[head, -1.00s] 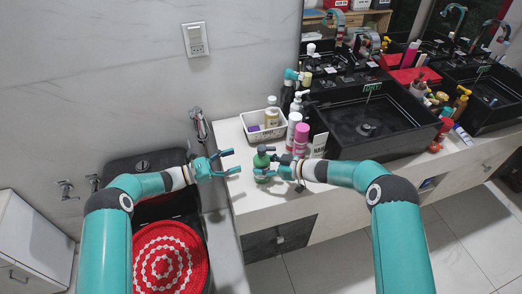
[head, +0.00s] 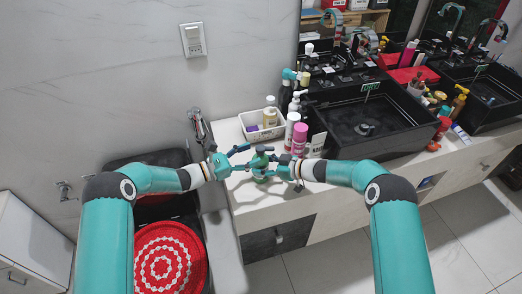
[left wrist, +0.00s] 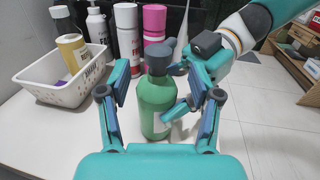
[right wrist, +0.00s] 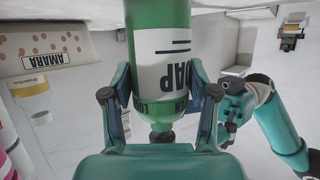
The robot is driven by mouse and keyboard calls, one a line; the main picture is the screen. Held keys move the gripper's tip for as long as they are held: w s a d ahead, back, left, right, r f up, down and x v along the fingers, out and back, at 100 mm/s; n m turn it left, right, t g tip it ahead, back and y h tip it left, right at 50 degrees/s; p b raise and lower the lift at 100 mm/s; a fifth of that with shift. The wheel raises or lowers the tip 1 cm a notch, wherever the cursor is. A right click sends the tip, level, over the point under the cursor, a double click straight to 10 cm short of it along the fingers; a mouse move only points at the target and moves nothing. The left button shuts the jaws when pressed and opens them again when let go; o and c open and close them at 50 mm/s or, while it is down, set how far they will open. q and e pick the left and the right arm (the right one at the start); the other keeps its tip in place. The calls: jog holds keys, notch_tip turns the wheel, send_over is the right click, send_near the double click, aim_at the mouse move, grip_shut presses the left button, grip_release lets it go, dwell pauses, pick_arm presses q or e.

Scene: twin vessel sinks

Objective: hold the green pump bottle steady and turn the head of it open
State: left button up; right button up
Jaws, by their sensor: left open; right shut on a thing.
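The green pump bottle (head: 260,163) stands upright near the counter's front edge, its dark grey head (left wrist: 158,60) on top. My right gripper (head: 273,166) is shut on the bottle from the right. In the right wrist view the bottle (right wrist: 157,25) appears upside down, its white SOAP label partly covered by the fingers. My left gripper (head: 247,158) is open at the bottle's left side. In the left wrist view its fingers (left wrist: 157,88) are spread to either side of the bottle, with space on both sides. Contact with the head is not visible.
A white basket (head: 258,134) with small bottles stands behind the bottle. White and pink cans (head: 299,142) stand close behind to the right. A black vessel sink (head: 370,125) is farther right. A red and white round lid (head: 165,260) lies at lower left.

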aim_at(257, 152)
pick_arm(q)
jog(key=shift+x, duration=2.2)
grip_shut()
